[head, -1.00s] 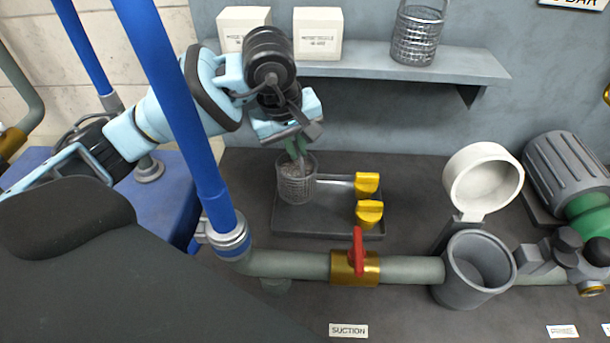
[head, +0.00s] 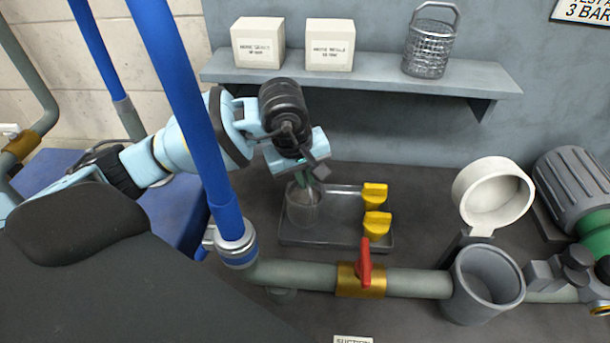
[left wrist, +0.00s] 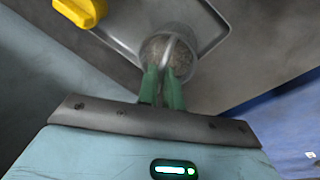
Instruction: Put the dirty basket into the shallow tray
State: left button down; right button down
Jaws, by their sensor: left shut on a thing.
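The dirty basket (head: 303,208), a small mesh cup with a grey-brown inside, is blurred in the head view. My left gripper (head: 310,178) is shut on its upper part and points down from above. In the left wrist view the green fingers (left wrist: 162,88) reach to the basket (left wrist: 180,52), at the tray's edge region. The shallow tray (head: 340,236) is dark grey and lies on the bench. The basket is over its left part; I cannot tell whether it touches the tray floor. My right gripper is not in view.
A pipe with a red-handled valve (head: 365,265) runs in front, and a blue upright pipe (head: 190,110) crosses near my left arm. Another basket (head: 430,48) stands on the shelf (head: 370,76) with two white boxes.

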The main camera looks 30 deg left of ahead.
pick_arm(q)
jog(key=shift+f, duration=0.1)
jog(key=c, duration=1.6)
grip_release()
jog(key=shift+o, duration=0.2)
jog(key=v, duration=1.2)
